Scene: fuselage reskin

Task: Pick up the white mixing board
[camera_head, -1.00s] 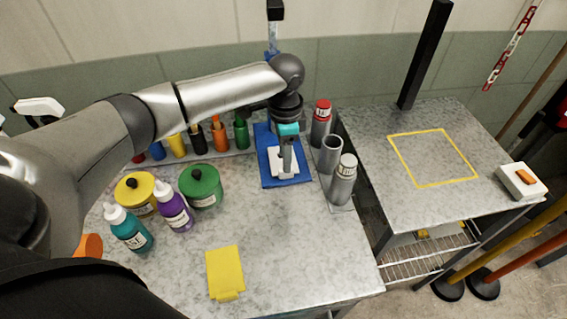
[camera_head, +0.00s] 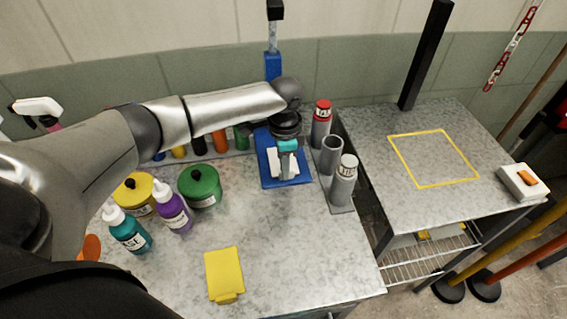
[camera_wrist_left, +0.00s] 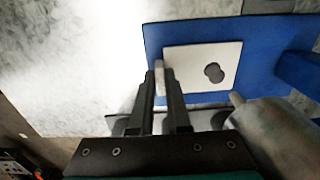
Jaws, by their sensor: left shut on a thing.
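The white mixing board (camera_wrist_left: 222,66) is a small pale plate with a dark spot, over the blue tray (camera_wrist_left: 268,38) in the left wrist view. In the head view the board (camera_head: 274,164) is partly hidden behind my left gripper (camera_head: 288,172). The blue tray (camera_head: 266,148) lies on the near table. My left gripper (camera_wrist_left: 162,76) is shut on the light edge tab of the board, one dark finger on each side. I cannot tell whether the board is lifted off the tray. My right gripper does not show.
A stand with a red-capped can (camera_head: 322,124), a grey cup (camera_head: 331,155) and a pale-capped can (camera_head: 344,178) is close right of the tray. Pots and bottles crowd the left. The right table (camera_head: 400,195) has a bare yellow-outlined square (camera_head: 474,180).

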